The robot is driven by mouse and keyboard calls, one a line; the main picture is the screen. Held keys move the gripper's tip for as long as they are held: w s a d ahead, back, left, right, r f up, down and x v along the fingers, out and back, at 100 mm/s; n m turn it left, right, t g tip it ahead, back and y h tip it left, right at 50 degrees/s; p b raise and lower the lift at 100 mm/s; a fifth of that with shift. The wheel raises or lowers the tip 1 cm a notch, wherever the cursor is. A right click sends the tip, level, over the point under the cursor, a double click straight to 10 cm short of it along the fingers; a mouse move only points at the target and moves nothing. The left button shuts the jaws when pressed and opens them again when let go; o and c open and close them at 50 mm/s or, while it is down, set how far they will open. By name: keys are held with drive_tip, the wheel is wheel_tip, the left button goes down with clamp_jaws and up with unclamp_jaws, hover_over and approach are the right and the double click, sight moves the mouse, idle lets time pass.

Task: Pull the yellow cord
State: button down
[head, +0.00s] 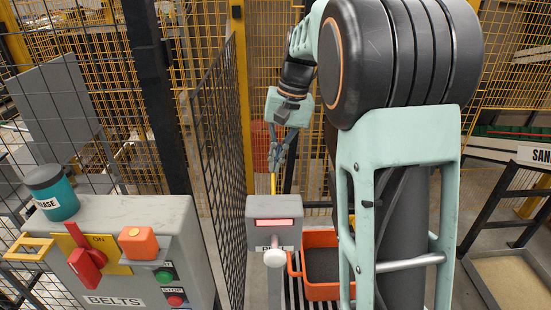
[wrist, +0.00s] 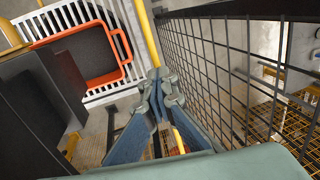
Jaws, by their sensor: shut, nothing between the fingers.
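The yellow cord (head: 273,183) shows as a short upright yellow length just below my gripper's fingertips, behind the grey box. In the wrist view a yellow length (wrist: 147,35), which looks like the same cord, runs from the top edge down to the fingertips. My gripper (head: 275,163) points down beside the mesh fence. In the wrist view my gripper (wrist: 161,92) has its fingertips together with nothing held. The cord's end meets or passes behind the tips; I cannot tell if they touch. Another yellow piece shows between the finger links.
A grey box (head: 260,209) with a pink display and white knob stands below the gripper. An orange tray (head: 322,238) with dark contents sits beside it on a striped grate. A mesh fence (head: 222,145) separates this from the grey BELTS panel (head: 180,230) with a red lever.

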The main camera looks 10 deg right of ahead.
drive_tip(key=shift+f, duration=0.1)
drive_tip(key=c, duration=2.1)
unclamp_jaws()
wheel_tip(320, 180, up, 12)
drive_tip(key=d, duration=0.2)
drive_tip(key=shift+s+d, duration=0.15)
drive_tip(key=shift+s, duration=0.1)
drive_tip(key=shift+f, duration=0.1)
